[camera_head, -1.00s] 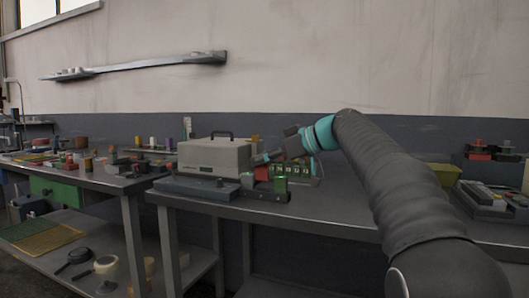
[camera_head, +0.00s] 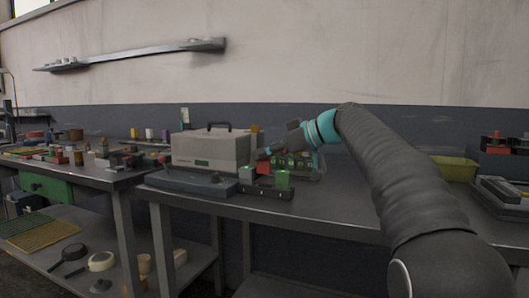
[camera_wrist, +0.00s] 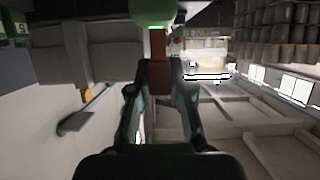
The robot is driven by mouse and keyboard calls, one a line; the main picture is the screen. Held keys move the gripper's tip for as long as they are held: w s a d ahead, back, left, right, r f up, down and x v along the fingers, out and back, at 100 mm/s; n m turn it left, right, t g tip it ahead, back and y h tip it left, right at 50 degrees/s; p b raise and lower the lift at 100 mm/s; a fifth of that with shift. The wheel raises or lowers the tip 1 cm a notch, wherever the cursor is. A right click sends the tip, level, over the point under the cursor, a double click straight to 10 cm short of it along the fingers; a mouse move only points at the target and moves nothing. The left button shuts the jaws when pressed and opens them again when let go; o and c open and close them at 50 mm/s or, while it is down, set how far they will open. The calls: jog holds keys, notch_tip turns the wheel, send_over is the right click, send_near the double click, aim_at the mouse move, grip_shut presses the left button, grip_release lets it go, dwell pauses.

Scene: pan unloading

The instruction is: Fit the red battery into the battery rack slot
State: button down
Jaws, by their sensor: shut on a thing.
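The red battery (camera_head: 263,168) is in my gripper (camera_head: 267,153) in the head view, at the battery rack (camera_head: 266,192) between a grey block and a green one. In the wrist view my gripper (camera_wrist: 160,88) has its two fingers on either side of the red battery (camera_wrist: 160,70), shut on it. A green round part (camera_wrist: 152,12) is beyond the battery's far end. The slot is hidden, and I cannot tell whether the battery is seated.
A grey case (camera_head: 210,150) with a handle stands left of the rack, behind a flat grey unit (camera_head: 190,183). A unit with green displays (camera_head: 297,165) stands behind the rack. A yellow bin (camera_head: 455,168) is at the right. The table front is clear.

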aim_at(265, 173)
jog(key=shift+f+b, duration=0.9)
jog(key=shift+f, duration=0.3)
jog(key=shift+f+b, duration=1.35)
jog(key=shift+b, duration=0.2)
dwell(1.3)
jog(key=c, duration=1)
grip_release()
jog(key=shift+d, duration=0.1)
jog(key=v, duration=1.2)
jog(key=shift+f, duration=0.1)
